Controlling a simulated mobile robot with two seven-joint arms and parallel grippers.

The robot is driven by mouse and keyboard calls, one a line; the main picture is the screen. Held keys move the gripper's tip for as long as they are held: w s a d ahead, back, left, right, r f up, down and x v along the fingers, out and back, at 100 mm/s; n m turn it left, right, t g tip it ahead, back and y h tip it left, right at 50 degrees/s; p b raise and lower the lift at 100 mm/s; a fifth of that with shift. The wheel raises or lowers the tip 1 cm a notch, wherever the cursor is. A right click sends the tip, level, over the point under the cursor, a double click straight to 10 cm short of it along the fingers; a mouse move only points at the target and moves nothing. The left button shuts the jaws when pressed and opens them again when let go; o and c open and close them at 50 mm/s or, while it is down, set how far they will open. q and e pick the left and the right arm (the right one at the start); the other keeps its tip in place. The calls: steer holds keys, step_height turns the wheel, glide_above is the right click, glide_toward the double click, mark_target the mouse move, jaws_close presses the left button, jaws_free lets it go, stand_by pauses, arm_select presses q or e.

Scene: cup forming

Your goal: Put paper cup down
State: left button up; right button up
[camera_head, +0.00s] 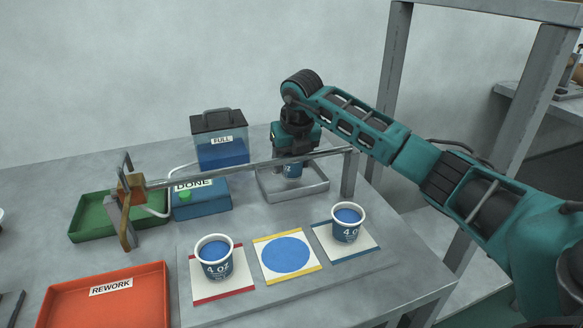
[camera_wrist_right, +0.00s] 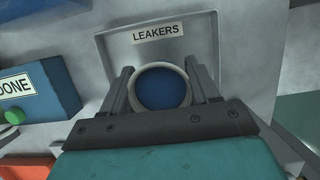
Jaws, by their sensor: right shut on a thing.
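My right gripper (camera_head: 292,160) reaches over the grey tray (camera_head: 305,190) behind the metal bar. It is shut on a blue paper cup (camera_head: 292,171), which is partly hidden by the gripper and bar in the head view. In the right wrist view the cup (camera_wrist_right: 162,88) sits between the two fingers (camera_wrist_right: 165,98), seen from above with a pale rim and blue inside. The tray (camera_wrist_right: 112,45) under it carries a LEAKERS label. I cannot tell whether the cup touches the tray floor. My left gripper is not in view.
Two blue 4 OZ cups stand on a red-edged card (camera_head: 218,293) and a blue-edged card (camera_head: 362,249). A metal bar (camera_head: 240,172) crosses before the tray. A DONE box (camera_head: 205,200), FULL container (camera_head: 222,150), green tray (camera_head: 90,222) and REWORK tray (camera_head: 110,308) stand left.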

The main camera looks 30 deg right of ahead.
steer(key=shift+f, duration=0.9)
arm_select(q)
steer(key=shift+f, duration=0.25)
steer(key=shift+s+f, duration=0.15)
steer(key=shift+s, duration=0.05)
arm_select(e)
steer(key=o, duration=0.5)
steer(key=shift+f, duration=0.15)
steer(key=o, duration=0.5)
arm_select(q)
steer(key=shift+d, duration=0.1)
arm_select(e)
steer(key=shift+r, duration=0.35)
arm_select(q)
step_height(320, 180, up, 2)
steer(key=shift+p, duration=0.85)
arm_select(e)
steer(key=v, duration=1.2)
steer(key=shift+s+f, duration=0.1)
